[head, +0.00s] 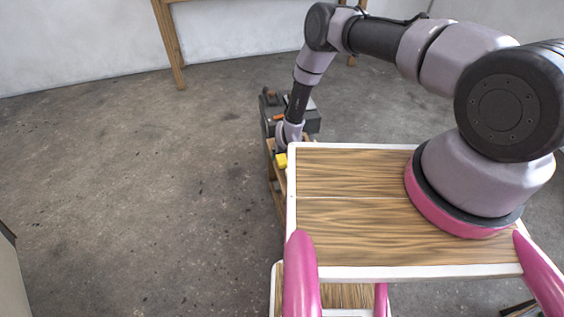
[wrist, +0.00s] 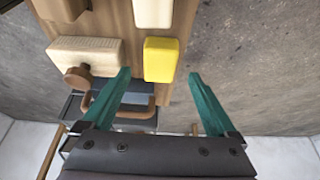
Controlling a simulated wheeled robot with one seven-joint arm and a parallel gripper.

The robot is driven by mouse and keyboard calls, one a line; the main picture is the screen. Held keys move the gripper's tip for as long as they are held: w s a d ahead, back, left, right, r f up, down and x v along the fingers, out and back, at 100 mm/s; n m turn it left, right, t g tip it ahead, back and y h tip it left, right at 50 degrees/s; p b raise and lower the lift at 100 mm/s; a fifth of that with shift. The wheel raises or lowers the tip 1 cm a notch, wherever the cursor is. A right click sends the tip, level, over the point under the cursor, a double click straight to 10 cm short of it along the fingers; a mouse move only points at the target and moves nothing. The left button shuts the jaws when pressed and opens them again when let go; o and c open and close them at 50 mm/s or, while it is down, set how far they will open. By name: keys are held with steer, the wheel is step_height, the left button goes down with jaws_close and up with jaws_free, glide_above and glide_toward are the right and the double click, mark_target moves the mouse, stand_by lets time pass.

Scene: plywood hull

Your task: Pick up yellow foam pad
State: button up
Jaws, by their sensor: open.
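The yellow foam pad (wrist: 161,59) is a small rounded block on a brown wooden surface (wrist: 117,22) in the wrist view. It also shows in the head view as a small yellow patch (head: 281,160), just left of my wooden top. My gripper (wrist: 158,76) is open, with its two green fingers pointing toward the pad. In the wrist view the pad appears between and just beyond the fingertips. I cannot tell how far above it the fingers are. In the head view the fingers are hidden behind my wrist and the top.
Close to the pad are a cream block (wrist: 153,12) and a cream block with a round brown knob (wrist: 88,54). A dark toolbox-like thing (head: 312,121) stands at the far end of the wooden surface. Bare concrete floor (head: 140,190) lies to the left.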

mark_target(282, 160)
steer(key=x, duration=0.4)
steer(key=shift+s+f, duration=0.1)
steer(key=shift+f, duration=0.05)
steer(key=c, duration=1.4)
step_height(282, 160, up, 10)
